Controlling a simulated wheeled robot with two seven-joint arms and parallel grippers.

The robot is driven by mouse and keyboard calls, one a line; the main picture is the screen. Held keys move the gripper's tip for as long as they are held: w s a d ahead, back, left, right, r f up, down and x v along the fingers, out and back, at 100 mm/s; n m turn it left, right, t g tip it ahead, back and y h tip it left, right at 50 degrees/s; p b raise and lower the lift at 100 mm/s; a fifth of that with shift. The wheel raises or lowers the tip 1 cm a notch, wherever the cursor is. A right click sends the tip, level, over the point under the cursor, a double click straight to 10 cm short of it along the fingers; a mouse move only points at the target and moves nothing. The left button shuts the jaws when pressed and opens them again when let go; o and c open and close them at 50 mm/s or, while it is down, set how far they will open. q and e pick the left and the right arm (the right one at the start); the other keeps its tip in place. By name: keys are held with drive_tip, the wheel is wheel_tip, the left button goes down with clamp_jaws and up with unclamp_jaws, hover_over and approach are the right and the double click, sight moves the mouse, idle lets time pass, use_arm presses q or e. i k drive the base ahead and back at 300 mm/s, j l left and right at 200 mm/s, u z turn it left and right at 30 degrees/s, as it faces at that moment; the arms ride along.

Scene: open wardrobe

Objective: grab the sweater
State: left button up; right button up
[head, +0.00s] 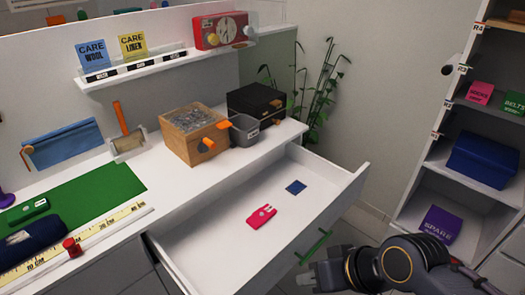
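A small pink item (262,216) with a pale tab lies flat in the open white drawer (215,238). A dark blue square (296,187) lies farther back in the same drawer. My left gripper is out of view.
On the counter stand a wooden box (193,135), a grey bin (244,131) and a black box (255,103). A green mat (95,190) and a long ruler (95,232) lie at left. A shelf unit (447,165) with a blue box (484,160) stands at right.

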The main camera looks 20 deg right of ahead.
sight(21, 244)
drive_tip(key=z, duration=1.3)
drive_tip(key=u, duration=2.5)
drive_tip(key=i+j, duration=0.95)
drive_tip(key=j, duration=0.2)
drive_tip(key=i, duration=0.2)
drive_tip(key=u, duration=0.05)
